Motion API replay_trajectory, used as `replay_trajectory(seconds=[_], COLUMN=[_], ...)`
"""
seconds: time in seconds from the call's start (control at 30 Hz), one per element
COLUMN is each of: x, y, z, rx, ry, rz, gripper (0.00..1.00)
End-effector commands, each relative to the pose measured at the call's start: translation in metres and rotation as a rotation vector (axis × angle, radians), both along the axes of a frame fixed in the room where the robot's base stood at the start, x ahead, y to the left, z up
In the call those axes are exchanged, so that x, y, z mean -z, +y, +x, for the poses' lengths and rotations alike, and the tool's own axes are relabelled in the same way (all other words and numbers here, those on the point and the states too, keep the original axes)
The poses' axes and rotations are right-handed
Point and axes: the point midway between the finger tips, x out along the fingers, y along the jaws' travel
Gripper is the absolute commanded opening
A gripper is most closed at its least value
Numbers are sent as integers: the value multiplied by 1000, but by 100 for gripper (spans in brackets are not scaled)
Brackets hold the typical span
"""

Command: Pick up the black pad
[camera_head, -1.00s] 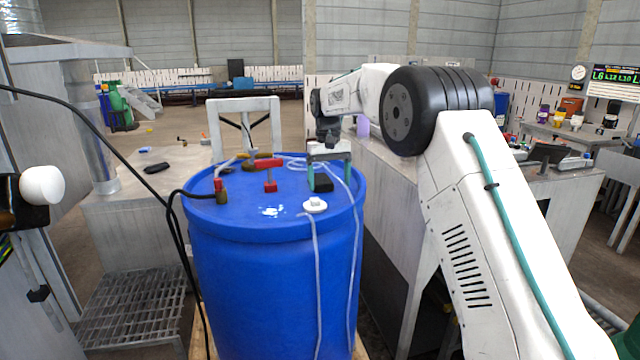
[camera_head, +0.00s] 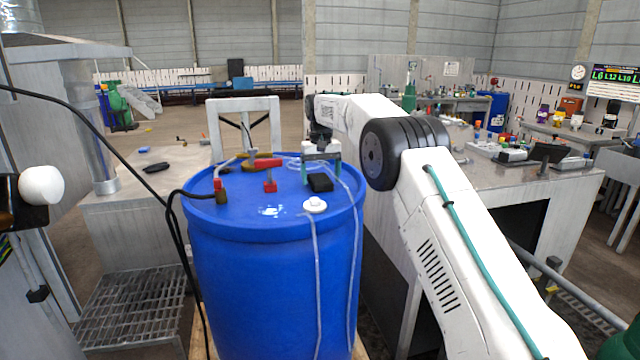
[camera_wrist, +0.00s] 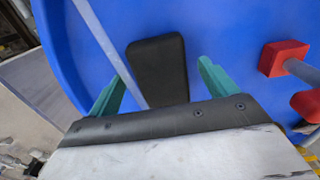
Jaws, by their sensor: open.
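The black pad (camera_head: 320,183) lies flat on top of the blue barrel (camera_head: 275,290), toward its right side. In the wrist view the pad (camera_wrist: 160,72) is a dark rounded rectangle, with its near end between the green fingers. My gripper (camera_head: 321,176) is open above the barrel top, with its fingers on either side of the pad. In the wrist view my gripper (camera_wrist: 160,80) holds nothing. A thin pale tube (camera_wrist: 112,55) runs along the pad's left edge, between the pad and the left finger. Contact between the fingers and the barrel top cannot be told.
A red valve (camera_head: 269,176) stands on the barrel to the left of the gripper, also seen in the wrist view (camera_wrist: 284,58). A white cap (camera_head: 315,205) with a tube sits in front. Grey counters (camera_head: 130,215) flank the barrel. A black cable (camera_head: 180,240) hangs at the left.

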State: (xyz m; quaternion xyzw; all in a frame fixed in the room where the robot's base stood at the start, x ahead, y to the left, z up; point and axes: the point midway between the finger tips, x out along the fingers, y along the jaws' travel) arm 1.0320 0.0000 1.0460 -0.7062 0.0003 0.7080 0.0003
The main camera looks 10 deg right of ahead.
Motion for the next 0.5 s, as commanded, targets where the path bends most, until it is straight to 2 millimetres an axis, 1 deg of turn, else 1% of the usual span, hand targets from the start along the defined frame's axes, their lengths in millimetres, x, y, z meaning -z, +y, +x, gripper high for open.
replay_trajectory(seconds=[0.1, 0.33, 0.37, 0.4, 0.47, 0.5], x=[10, 11, 11, 11, 11, 11], y=[0, 1, 1, 1, 1, 1], z=[-1, 0, 0, 0, 0, 0], rx=[0, -1, -1, -1, -1, -1], ry=[0, -2, -2, -2, -2, -2], rz=[0, 0, 0, 0, 0, 0], gripper=[85, 85, 82, 71, 54, 43])
